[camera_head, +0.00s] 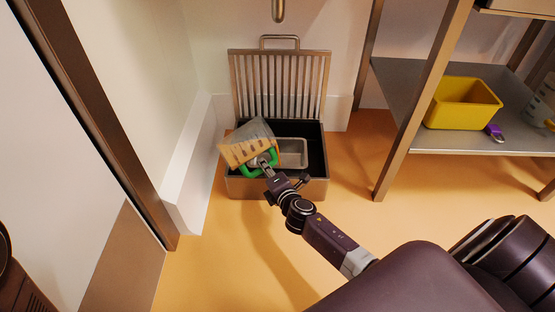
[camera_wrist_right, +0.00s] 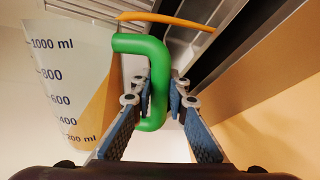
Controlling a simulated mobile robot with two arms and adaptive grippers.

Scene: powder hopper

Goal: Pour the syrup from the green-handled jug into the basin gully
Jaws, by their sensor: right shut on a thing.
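The clear measuring jug (camera_head: 243,146) with amber syrup in it is held tilted over the left part of the basin gully (camera_head: 236,187). The gully is a steel box set on the floor, dark inside, with its slatted grate (camera_head: 281,85) standing up at the back. My right gripper (camera_head: 266,168) is shut on the jug's green handle (camera_head: 273,155). In the right wrist view the green handle (camera_wrist_right: 155,75) sits between the fingers, and the jug (camera_wrist_right: 70,75) shows its millilitre marks and an amber wedge. A thin orange band crosses above the handle; I cannot tell whether it is flowing syrup.
A steel tray-like insert (camera_head: 293,152) shows inside the gully. A spout (camera_head: 278,10) hangs above. At the right, a shelf (camera_head: 420,110) holds a yellow bin (camera_head: 463,102), a purple-handled object (camera_head: 494,132) and another clear marked jug (camera_head: 542,100). A white wall stands close at the left.

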